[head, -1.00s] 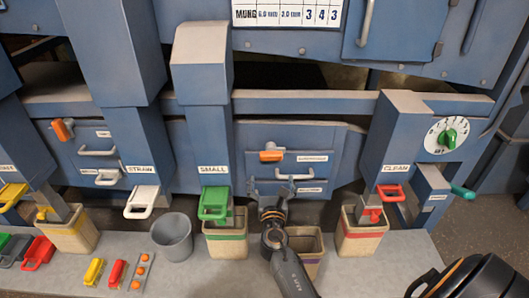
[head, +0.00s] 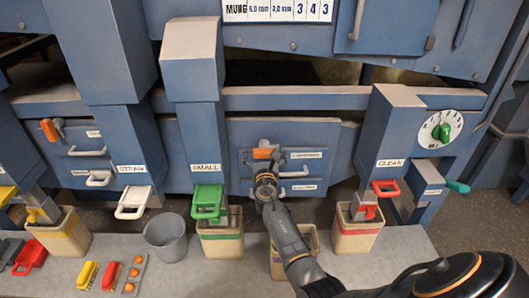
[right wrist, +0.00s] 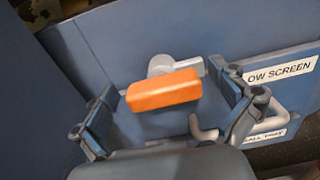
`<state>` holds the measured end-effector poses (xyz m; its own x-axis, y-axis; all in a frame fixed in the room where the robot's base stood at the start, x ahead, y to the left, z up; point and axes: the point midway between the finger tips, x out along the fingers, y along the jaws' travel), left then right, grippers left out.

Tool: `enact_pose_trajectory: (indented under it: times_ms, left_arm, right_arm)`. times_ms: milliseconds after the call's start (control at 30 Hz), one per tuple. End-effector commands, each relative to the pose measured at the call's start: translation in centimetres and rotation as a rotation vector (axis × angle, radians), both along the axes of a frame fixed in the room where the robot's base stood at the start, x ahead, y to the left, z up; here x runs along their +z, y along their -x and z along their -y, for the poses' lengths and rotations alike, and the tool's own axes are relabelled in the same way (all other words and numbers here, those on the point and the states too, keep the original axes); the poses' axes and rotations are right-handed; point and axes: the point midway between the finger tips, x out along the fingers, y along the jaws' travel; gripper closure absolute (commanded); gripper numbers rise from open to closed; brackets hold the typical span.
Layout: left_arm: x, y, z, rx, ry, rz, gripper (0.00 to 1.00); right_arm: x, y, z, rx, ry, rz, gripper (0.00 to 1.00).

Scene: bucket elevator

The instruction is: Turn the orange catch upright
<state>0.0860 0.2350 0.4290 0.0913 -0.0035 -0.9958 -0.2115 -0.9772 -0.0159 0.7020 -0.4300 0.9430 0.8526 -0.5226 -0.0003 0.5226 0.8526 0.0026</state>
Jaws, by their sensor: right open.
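The orange catch (head: 262,153) is on a blue panel in the middle of the machine, with its block lying nearly level. In the right wrist view the orange catch (right wrist: 164,90) lies across the space between my fingers, with its grey pivot behind it. My right gripper (head: 265,176) is just in front of the catch and hides part of it in the head view. In the right wrist view the right gripper (right wrist: 168,104) is open, one finger at each side of the catch, not closed on it. My left gripper is not in view.
A grey handle (right wrist: 205,130) sits below and right of the catch, close to my right finger. Another orange catch (head: 51,130) is on the left panel. Bins, a grey bucket (head: 170,237) and brushes stand on the bench (head: 390,262) below.

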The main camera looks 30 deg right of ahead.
Motion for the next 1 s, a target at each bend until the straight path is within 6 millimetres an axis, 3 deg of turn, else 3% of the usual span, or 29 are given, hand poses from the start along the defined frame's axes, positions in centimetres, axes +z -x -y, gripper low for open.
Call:
enact_pose_trajectory:
  times_ms: [100, 367, 733, 1000]
  left_arm:
    - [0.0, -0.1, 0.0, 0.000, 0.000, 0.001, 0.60]
    - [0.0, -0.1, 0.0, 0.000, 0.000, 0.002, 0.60]
    - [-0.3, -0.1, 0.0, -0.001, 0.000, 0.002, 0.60]
    - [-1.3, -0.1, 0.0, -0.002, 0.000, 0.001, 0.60]
  right_arm:
    - [0.0, 0.0, 0.0, 0.000, 0.000, 0.000, 0.06]
    - [0.0, 0.0, 0.0, 0.000, 0.000, 0.000, 0.56]
    - [-0.1, 0.1, 0.0, 0.000, -0.043, 0.028, 0.56]
    - [-0.2, 0.2, 0.3, 0.000, -0.192, 0.120, 0.56]
